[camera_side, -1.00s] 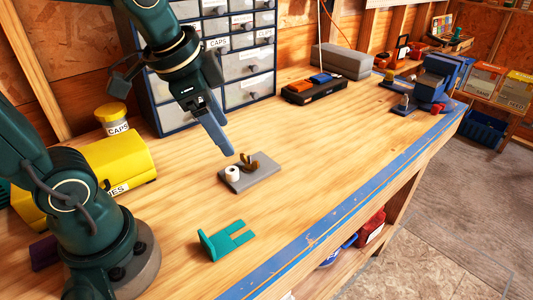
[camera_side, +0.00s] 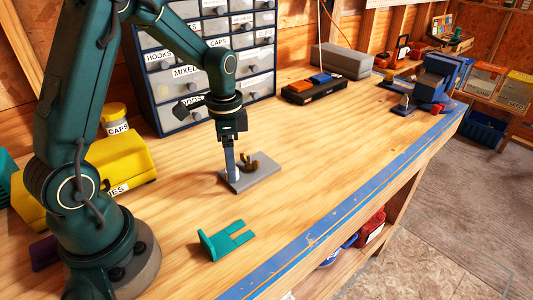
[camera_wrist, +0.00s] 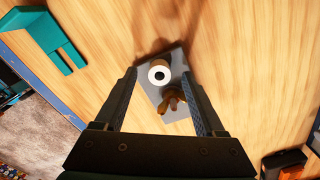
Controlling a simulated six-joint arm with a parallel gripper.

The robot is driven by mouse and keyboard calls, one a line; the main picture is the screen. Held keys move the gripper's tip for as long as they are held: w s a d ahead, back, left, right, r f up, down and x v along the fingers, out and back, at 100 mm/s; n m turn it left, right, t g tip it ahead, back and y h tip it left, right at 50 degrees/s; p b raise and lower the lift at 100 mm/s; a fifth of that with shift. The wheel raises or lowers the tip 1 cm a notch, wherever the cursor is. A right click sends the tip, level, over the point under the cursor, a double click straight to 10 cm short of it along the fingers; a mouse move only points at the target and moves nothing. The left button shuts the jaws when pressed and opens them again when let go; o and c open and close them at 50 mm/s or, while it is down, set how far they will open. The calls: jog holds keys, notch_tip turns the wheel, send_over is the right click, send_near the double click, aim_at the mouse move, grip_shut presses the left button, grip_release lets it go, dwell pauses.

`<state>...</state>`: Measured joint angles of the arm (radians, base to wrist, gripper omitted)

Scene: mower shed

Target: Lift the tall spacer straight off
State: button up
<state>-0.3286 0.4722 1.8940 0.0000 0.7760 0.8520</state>
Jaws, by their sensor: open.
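The spacer, a white ring with a dark hole seen from above (camera_wrist: 159,74), stands on a small grey plate (camera_side: 264,175). The plate also shows in the wrist view (camera_wrist: 178,60). A bronze wing-shaped piece (camera_side: 250,163) is beside the spacer on the plate and shows in the wrist view (camera_wrist: 172,101). My gripper (camera_side: 231,176) points down over the plate's left end, and its fingers mostly hide the spacer in the side view. In the wrist view the jaws are open, one on each side of the spacer, with gaps visible. I cannot tell the exact fingertip height.
A teal bracket (camera_side: 228,240) lies on the bench in front of the plate. A drawer cabinet (camera_side: 205,55), a yellow case (camera_side: 122,160) and a yellow-lidded jar (camera_side: 114,117) are behind and left. A black tray (camera_side: 314,90) is farther back. Bench right of the plate is clear.

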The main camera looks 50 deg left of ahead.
jog(key=shift+f, duration=0.7)
grip_shut()
